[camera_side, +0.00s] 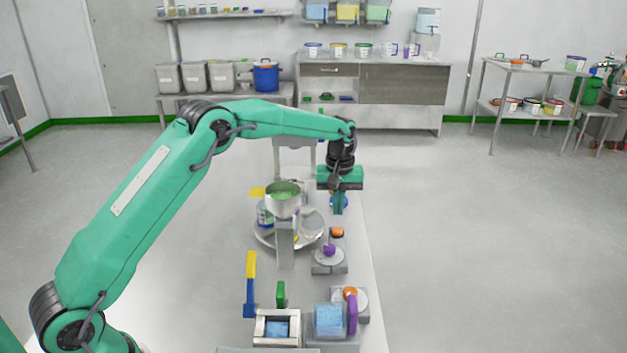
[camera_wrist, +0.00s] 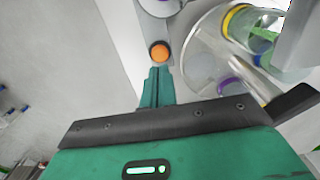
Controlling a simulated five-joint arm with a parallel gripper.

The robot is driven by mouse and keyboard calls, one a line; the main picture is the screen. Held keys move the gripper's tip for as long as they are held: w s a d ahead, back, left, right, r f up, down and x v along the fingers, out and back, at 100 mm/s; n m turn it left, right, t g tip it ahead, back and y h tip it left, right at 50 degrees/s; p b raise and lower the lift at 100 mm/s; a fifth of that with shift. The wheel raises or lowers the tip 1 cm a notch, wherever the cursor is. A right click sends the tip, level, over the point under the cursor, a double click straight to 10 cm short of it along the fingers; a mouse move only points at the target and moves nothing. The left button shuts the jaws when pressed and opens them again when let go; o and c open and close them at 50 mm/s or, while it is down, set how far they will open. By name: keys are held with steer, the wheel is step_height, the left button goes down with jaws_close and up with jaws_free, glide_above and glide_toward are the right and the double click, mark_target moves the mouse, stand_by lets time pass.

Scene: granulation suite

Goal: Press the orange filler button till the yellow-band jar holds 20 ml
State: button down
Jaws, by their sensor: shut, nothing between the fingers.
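The orange filler button (camera_side: 337,231) sits on a small grey block. It also shows in the wrist view (camera_wrist: 159,52). My gripper (camera_side: 338,212) points down with its fingers shut and empty. In the wrist view its fingertips (camera_wrist: 158,70) are right beside the button's near edge; in the side view they are a little above and beyond it, apart from it. The yellow-band jar (camera_wrist: 237,20) is clear and on the round turntable (camera_wrist: 200,72); its fill level cannot be read. In the side view the turntable (camera_side: 262,239) is under the filler's green-filled hopper (camera_side: 284,200).
A purple knob (camera_side: 329,249) on a grey base stands in front of the button. A purple-banded jar (camera_wrist: 232,86) is also on the turntable. Nearer are a blue-and-yellow lever (camera_side: 250,283), a green handle (camera_side: 281,294) and a blue block (camera_side: 328,319). The bench's right edge is close.

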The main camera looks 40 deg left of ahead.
mark_target(337, 230)
step_height(337, 230, up, 8)
steer(key=shift+r, duration=0.15)
steer(key=shift+r, duration=0.1)
stand_by(0.5)
steer(key=s+d+r+m+t, duration=0.1)
steer(key=s+r+m, duration=0.1)
steer(key=s+r, duration=0.55)
steer(key=s+r+m+t, duration=0.2)
steer(key=s+r, duration=0.3)
steer(key=s, duration=0.5)
steer(key=s+f+m+t, duration=0.1)
steer(key=s+f+m, duration=0.1)
steer(key=s, duration=0.8)
steer(key=s+f+m+t, duration=0.1)
steer(key=s+f+m, duration=0.2)
steer(key=s, duration=0.7)
steer(key=shift+d+f+t, duration=0.25)
steer(key=shift+t, duration=0.05)
